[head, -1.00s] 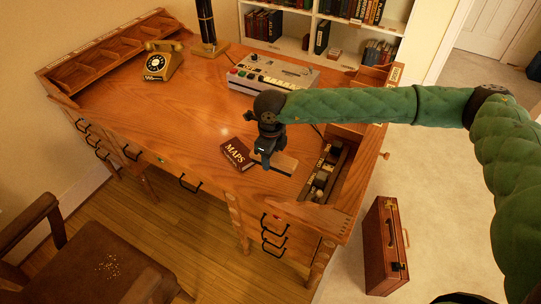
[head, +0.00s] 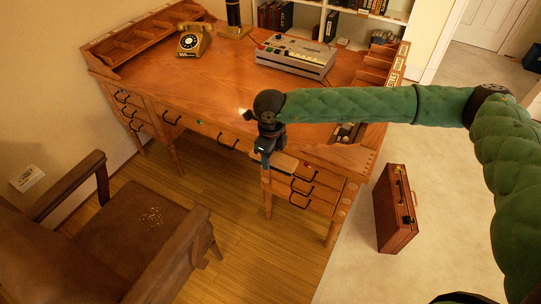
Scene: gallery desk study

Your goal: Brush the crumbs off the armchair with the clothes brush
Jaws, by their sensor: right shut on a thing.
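The brown armchair (head: 110,245) stands at the lower left, its seat facing up. Pale crumbs (head: 152,217) lie in a small patch on the seat. The bristles cannot be made out clearly. My left gripper is out of view.
The wooden desk (head: 150,65) holds a yellow telephone (head: 194,40) and a grey keyed machine (head: 295,56). A reddish-brown case (head: 396,210) stands on the pale floor at right. Wooden floor (head: 240,235) lies open between the armchair and the desk drawers.

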